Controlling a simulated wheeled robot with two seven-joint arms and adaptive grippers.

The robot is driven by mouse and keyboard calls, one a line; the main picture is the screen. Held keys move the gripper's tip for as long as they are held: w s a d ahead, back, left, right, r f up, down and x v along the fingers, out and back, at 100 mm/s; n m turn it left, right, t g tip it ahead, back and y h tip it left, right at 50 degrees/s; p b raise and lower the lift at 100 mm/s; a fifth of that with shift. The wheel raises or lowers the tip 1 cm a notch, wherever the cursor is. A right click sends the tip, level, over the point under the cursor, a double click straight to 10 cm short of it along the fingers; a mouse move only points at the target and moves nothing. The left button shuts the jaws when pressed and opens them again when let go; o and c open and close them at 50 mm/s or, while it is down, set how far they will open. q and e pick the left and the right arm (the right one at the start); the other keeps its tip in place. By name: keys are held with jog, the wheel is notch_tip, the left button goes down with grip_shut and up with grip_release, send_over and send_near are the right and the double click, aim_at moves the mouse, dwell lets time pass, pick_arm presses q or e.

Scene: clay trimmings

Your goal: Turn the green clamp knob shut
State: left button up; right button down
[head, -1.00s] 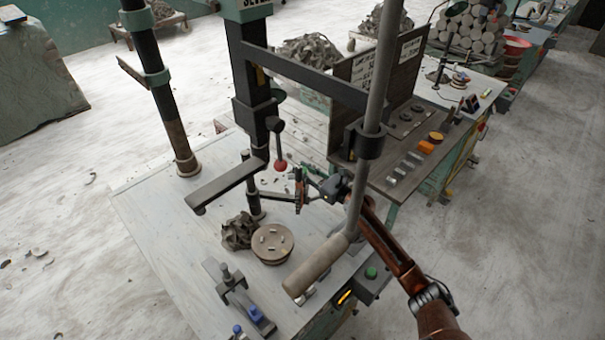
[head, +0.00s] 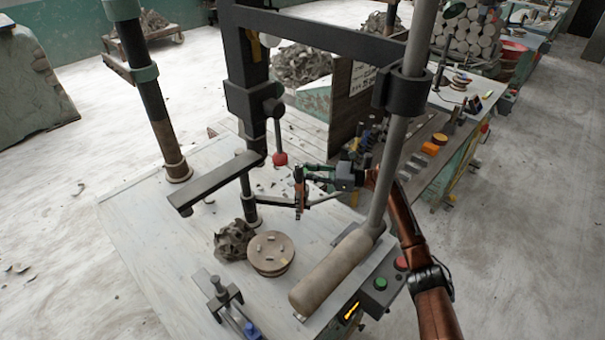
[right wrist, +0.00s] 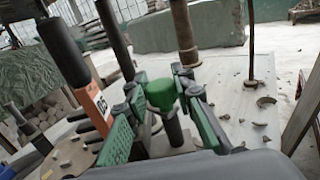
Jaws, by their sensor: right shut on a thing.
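The green clamp knob (right wrist: 160,92) shows in the right wrist view, on top of a dark upright post. My right gripper (right wrist: 162,103) is shut on it, with one finger on each side of the knob. In the head view my right arm comes in from the right, and the right gripper (head: 301,190) is beside the dark post behind the round wooden disc. The knob itself is hard to make out there, hidden by the fingers. How far it is turned cannot be told. My left gripper is not in view.
A long grey lever with a thick handle (head: 335,270) stands in front of my right arm. A red ball lever (head: 280,158) and a flat black arm (head: 215,183) are close by. Clay scraps (head: 233,240) and a disc (head: 270,252) lie on the table (head: 150,235).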

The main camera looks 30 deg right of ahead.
jog(key=shift+f+n+g+y, duration=0.1)
jog(key=shift+n+g+y, duration=0.3)
jog(key=shift+g, duration=0.1)
jog(key=c, duration=1.6)
grip_release()
notch_tip(320, 180, up, 10)
jog(key=shift+r, duration=0.1)
